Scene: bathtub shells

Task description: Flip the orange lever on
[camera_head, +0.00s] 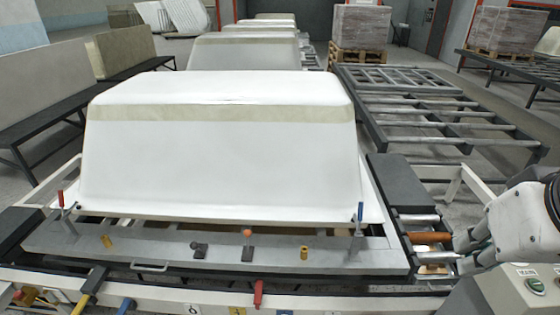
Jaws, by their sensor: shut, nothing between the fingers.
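A small lever with an orange-red knob (247,233) stands on a dark block on the grey frame, in front of the white tub shell (220,155). It looks roughly upright, but it is too small to tell its position. My gripper (462,253) is at the right, shut and empty, beside the rollers at the frame's right end. It is well apart from the orange-knobbed lever.
A red handle (258,293) hangs at the front edge. A red-tipped clamp (60,197) and a blue-tipped clamp (360,212) stand at the tub's corners. An orange roller (430,237) lies near my gripper. A green-button control box (530,288) is at lower right.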

